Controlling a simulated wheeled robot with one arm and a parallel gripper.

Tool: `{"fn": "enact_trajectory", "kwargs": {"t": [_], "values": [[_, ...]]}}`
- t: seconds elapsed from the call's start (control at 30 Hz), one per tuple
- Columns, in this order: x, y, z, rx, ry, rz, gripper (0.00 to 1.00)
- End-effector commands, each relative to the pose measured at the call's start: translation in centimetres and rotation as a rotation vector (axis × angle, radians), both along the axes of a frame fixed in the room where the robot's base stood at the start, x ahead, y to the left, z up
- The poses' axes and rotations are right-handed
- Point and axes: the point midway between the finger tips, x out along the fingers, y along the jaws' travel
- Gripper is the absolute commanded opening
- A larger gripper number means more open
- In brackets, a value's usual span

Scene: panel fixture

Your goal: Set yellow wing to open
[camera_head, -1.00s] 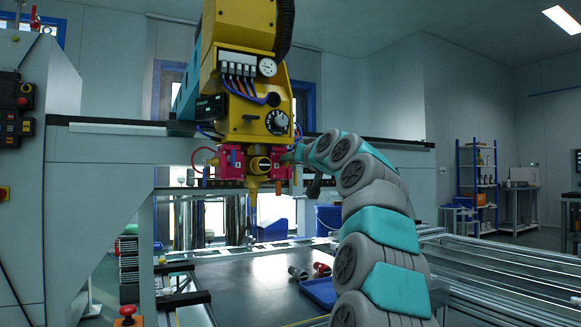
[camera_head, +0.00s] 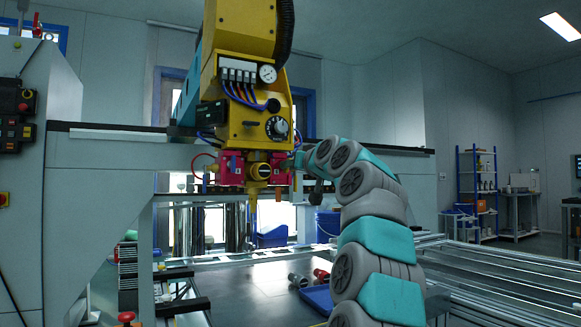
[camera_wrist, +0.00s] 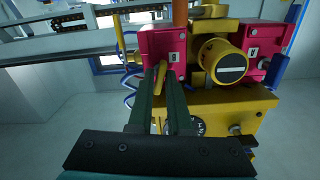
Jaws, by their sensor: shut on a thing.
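The yellow wing (camera_wrist: 158,84) is a small narrow lever in the wrist view, at the front of a pink-red block (camera_wrist: 161,46). My gripper (camera_wrist: 170,74) has its two dark green fingers on either side of the wing and is shut on it. The fingers hide part of the wing. In the head view my gripper (camera_head: 291,163) is at the right side of the red blocks under the yellow machine head (camera_head: 252,115). The wing is too small to make out there.
A round yellow knob with a white bar (camera_wrist: 229,66) sits right beside the held block, with a second pink-red block (camera_wrist: 262,49) beyond it. Blue hoses run close by. Below the head, a dark table (camera_head: 240,290) carries small red and grey parts and a blue tray (camera_head: 317,297).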

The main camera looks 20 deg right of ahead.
Motion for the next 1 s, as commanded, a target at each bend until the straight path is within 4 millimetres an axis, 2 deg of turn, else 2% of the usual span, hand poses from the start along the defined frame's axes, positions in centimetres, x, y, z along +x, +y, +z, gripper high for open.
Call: {"fn": "enact_trajectory", "kwargs": {"t": [0.43,0.47,0.67,1.0], "values": [[0.01,-0.01,-0.02,0.000,0.000,0.000,0.00],[0.01,-0.01,-0.02,0.000,0.000,0.000,0.19],[0.01,0.01,0.00,0.000,0.000,0.000,0.41],[-0.24,-0.02,0.02,0.001,-0.001,0.000,0.41]]}}
